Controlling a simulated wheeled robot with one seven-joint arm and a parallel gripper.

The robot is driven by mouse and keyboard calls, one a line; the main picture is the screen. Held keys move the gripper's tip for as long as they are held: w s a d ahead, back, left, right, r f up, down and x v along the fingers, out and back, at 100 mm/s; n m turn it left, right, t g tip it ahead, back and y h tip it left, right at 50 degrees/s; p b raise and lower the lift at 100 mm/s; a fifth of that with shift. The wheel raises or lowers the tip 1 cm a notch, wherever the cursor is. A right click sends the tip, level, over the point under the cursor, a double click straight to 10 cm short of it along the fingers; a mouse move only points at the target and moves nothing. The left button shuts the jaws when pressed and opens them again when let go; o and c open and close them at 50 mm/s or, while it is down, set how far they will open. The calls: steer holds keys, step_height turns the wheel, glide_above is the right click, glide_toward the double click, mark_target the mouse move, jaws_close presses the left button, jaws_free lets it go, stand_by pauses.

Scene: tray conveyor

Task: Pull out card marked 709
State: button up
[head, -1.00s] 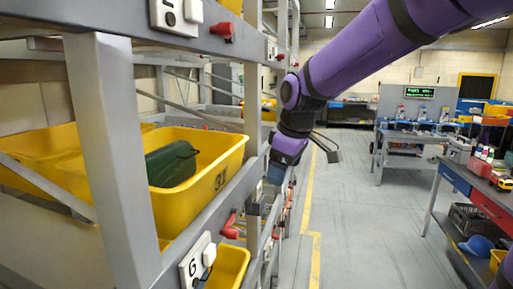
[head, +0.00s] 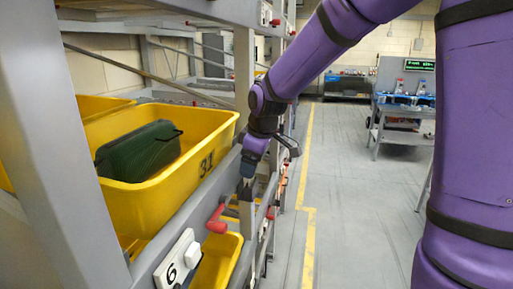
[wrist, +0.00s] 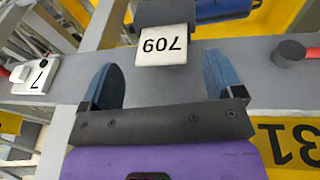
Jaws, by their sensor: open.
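The card marked 709 (wrist: 162,45) is a white card, upside down in the wrist view, standing out from a dark holder on the grey rack beam (wrist: 180,85). My gripper (wrist: 162,80) is open, with its two blue fingers on either side of a gap in front of the card's near edge. The card looks to be just beyond the fingertips, and I cannot tell whether they touch it. In the head view my gripper (head: 246,185) is at the rack's front beam, and the card is hidden there.
A yellow bin marked 31 (head: 207,162) holds a dark green object (head: 140,150). A dark knob (wrist: 289,53) is right of the card. The aisle floor is clear.

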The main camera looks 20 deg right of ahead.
steer(key=shift+x, duration=1.7)
steer(key=shift+c, duration=0.2)
steer(key=shift+s, duration=0.1)
steer(key=c, duration=0.9)
steer(key=shift+r, duration=0.1)
steer(key=shift+r, duration=0.1)
steer(key=shift+c, duration=0.3)
steer(key=shift+r, duration=0.55)
steer(key=shift+r, duration=1.3)
